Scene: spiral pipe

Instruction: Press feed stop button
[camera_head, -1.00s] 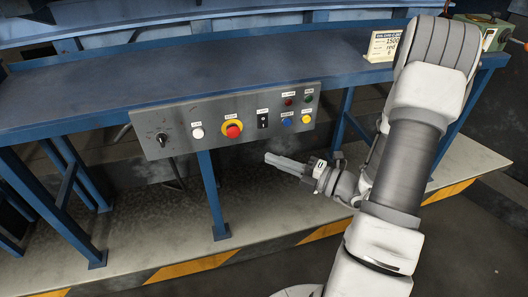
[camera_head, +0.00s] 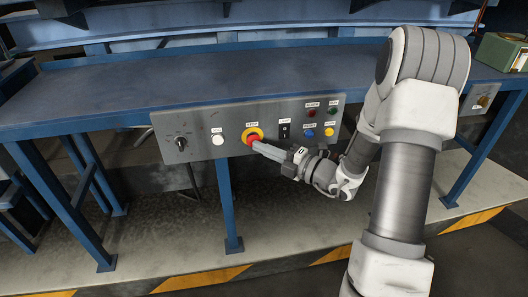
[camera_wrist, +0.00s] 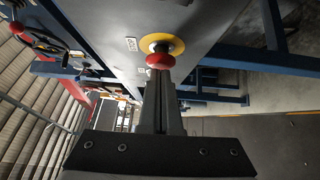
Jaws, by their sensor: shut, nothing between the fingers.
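The grey control panel (camera_head: 233,118) hangs on the front of the blue bench. On it is a red mushroom button on a yellow ring (camera_head: 251,134), under a small label; it also shows in the wrist view as the red button (camera_wrist: 160,61) on its yellow disc. My gripper (camera_head: 257,146) is shut and empty. Its fingertips are at the lower right of the red button in the head view and point straight at it in the wrist view. I cannot tell whether they touch it; the tips hide part of the button.
A white button (camera_head: 217,139) and a black rotary switch (camera_head: 181,143) are left of the red button. A black switch (camera_head: 284,131) and several small coloured buttons, one blue (camera_head: 309,134), are to the right. The blue bench (camera_head: 200,88) stands above the panel.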

